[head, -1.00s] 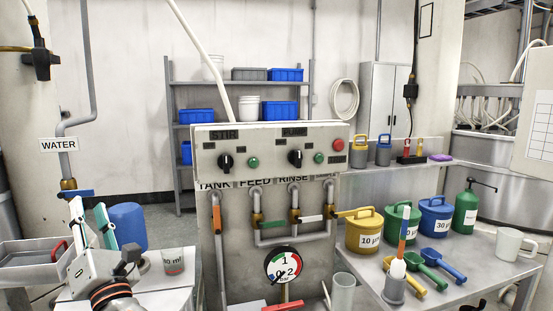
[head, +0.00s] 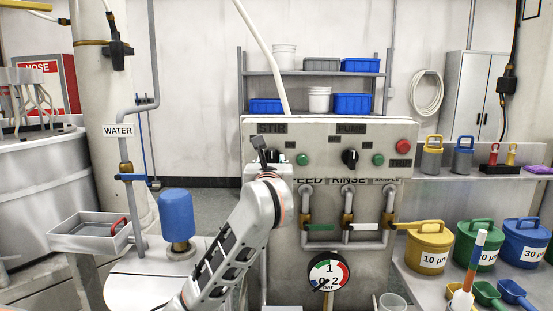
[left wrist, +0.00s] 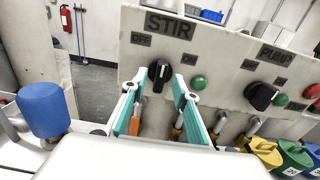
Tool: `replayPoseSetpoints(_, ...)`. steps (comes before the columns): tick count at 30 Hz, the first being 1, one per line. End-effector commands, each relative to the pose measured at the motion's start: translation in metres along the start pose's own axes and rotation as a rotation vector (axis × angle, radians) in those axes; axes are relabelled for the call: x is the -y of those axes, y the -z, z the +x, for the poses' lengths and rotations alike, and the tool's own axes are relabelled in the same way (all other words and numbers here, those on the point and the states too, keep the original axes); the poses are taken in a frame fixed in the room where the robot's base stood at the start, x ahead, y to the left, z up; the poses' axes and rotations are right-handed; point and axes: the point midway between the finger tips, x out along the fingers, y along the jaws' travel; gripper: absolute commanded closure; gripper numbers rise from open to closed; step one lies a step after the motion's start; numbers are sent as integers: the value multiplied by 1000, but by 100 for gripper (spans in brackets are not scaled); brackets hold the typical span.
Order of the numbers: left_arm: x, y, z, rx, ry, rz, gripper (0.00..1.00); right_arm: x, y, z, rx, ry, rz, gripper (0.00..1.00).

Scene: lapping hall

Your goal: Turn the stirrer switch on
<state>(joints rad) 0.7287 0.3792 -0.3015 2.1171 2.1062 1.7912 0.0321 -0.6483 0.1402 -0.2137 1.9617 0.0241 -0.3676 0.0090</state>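The control panel (head: 325,137) carries a STIR label (head: 271,128). The black stirrer switch (left wrist: 159,72) shows below that label in the left wrist view, with OFF at its upper left and ON at its upper right. I cannot tell which label it points to. In the head view my gripper hides it. My left gripper (left wrist: 154,90) is open, its teal fingers either side of the switch and a little below it in the picture, with a gap on both sides. In the head view the left gripper (head: 264,160) is at the panel's left end. My right gripper is not in view.
A green lamp (left wrist: 200,82) is right of the switch, and the black pump knob (head: 350,158) is farther right. Valve handles and pipes (head: 347,218) lie below the panel. A blue cylinder (head: 177,216) stands at the left. Lidded buckets (head: 424,246) stand on the right bench.

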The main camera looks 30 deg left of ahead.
Motion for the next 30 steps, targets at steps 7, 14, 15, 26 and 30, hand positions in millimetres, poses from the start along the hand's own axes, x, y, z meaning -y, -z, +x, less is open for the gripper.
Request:
replayPoseSetpoints(7, -1, 0, 34, 0, -3, 1, 71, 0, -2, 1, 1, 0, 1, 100)
replayPoseSetpoints(14, 0, 0, 43, 0, -1, -1, 71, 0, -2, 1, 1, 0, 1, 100)
replayPoseSetpoints(15, 0, 0, 43, 0, -1, -1, 71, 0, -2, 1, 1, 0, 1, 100)
replayPoseSetpoints(26, 0, 0, 42, 1, -1, -1, 100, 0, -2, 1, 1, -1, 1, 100)
replayPoseSetpoints(30, 0, 0, 42, 1, -1, 3, 100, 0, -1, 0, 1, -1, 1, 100)
